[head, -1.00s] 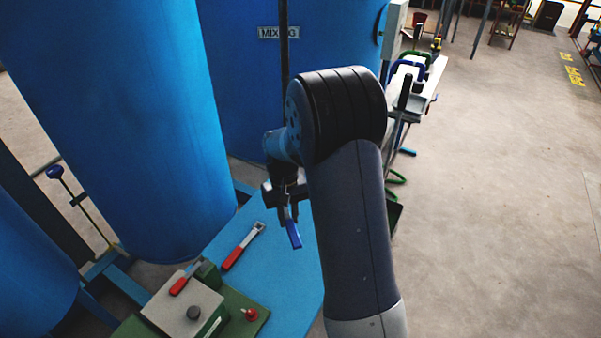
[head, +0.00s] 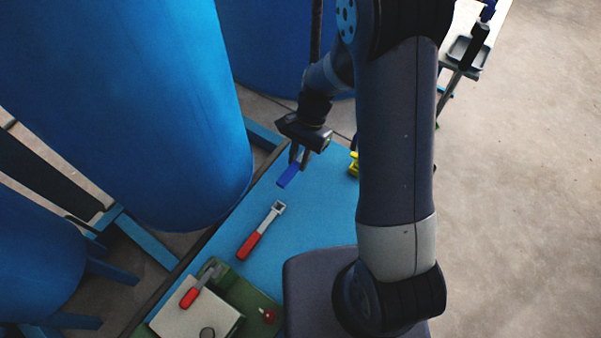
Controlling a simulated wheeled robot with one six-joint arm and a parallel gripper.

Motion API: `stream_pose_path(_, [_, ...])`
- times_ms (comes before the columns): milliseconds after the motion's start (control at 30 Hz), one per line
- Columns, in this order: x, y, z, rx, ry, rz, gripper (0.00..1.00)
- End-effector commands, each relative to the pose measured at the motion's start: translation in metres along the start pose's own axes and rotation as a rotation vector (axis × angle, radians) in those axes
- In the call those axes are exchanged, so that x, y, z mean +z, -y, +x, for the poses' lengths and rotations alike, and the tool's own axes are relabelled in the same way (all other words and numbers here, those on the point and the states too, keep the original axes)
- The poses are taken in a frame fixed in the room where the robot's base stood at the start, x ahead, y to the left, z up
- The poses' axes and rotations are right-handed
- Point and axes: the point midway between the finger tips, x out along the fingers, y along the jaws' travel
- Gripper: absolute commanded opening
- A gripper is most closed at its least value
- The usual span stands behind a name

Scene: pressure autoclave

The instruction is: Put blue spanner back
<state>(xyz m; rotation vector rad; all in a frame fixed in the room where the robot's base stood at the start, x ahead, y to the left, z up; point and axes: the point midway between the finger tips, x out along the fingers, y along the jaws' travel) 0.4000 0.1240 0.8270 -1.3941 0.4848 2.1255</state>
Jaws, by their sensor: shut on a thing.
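The blue spanner (head: 289,175) is in my gripper (head: 299,155), which is shut on it. Its blue handle points down and to the left, over the far part of the blue table (head: 230,221). The spanner's other end is hidden by the gripper. I cannot tell whether the spanner touches the table top. A second spanner with a red handle (head: 249,244) and a grey head lies on the table, nearer and to the left of my gripper.
A green base with a white block (head: 197,310), a red-handled lever (head: 190,296) and a red knob (head: 268,315) sits at the near end. A yellow object (head: 353,164) stands right of my gripper. Large blue tanks (head: 130,100) rise at the left. A tray (head: 467,52) is at the back right.

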Motion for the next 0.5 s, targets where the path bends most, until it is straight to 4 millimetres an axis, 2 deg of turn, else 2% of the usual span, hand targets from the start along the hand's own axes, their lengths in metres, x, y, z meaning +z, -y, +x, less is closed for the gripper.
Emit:
stream_pose_path(100, [-0.008, 0.0, 0.019, 0.003, 0.001, -0.001, 0.0])
stream_pose_path(333, [-0.017, 0.0, 0.037, 0.002, 0.0, -0.003, 0.0])
stream_pose_path(500, [-0.026, 0.0, 0.058, 0.002, 0.0, -0.003, 0.0])
